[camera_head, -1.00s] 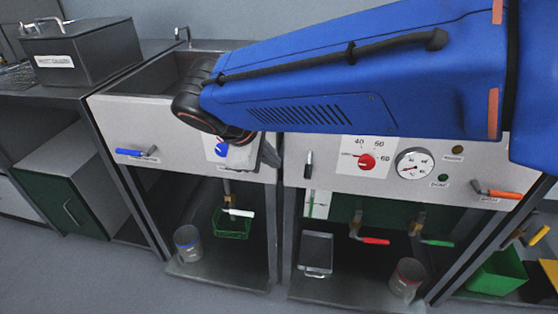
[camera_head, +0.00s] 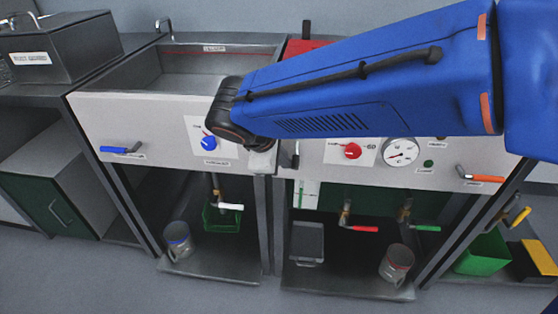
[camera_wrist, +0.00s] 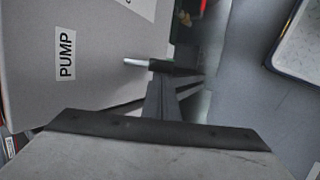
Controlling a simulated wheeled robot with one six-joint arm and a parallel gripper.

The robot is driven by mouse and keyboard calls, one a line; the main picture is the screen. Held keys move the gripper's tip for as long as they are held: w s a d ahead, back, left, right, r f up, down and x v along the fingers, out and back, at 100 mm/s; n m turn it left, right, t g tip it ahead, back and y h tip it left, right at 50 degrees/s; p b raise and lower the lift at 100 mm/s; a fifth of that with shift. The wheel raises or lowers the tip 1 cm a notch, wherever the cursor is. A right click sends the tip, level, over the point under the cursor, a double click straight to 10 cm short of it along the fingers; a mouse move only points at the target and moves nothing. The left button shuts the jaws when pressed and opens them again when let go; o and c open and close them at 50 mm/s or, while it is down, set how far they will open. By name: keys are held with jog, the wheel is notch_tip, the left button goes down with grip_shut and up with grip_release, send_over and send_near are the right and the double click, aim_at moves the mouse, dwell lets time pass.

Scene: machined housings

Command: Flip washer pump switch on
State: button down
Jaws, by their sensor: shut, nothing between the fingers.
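The white PUMP label (camera_wrist: 65,55) is on a light grey panel in the wrist view. A small lever with a white tip and dark body (camera_wrist: 140,62), apparently the pump switch, stands just right of the label. In the head view a dark lever (camera_head: 295,155) sits at the left edge of the right panel, just right of my gripper (camera_head: 263,160). My gripper is shut and empty. In the wrist view its narrow dark fingers (camera_wrist: 160,92) point up toward the lever's dark part. I cannot tell whether they touch it.
The left panel has a blue knob (camera_head: 208,143) and blue-handled valve (camera_head: 120,150). The right panel has a red knob (camera_head: 352,151), a gauge (camera_head: 400,151) and an orange-handled valve (camera_head: 485,178). Below are a green basket (camera_head: 222,218) and a metal tray (camera_head: 307,243).

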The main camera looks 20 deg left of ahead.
jog(key=shift+s+r+g, duration=0.1)
jog(key=shift+r+g, duration=0.5)
jog(key=shift+g, duration=0.5)
jog(key=r, duration=0.1)
jog(key=r+g, duration=0.1)
jog(key=r+g+h, duration=0.1)
jog(key=shift+w+r+n, duration=0.25)
jog(key=shift+w+n, duration=0.05)
dwell(0.6)
jog(key=shift+w+r, duration=0.25)
jog(key=shift+r, duration=0.15)
dwell(1.7)
jog(key=shift+r, duration=0.8)
jog(key=shift+f, duration=0.1)
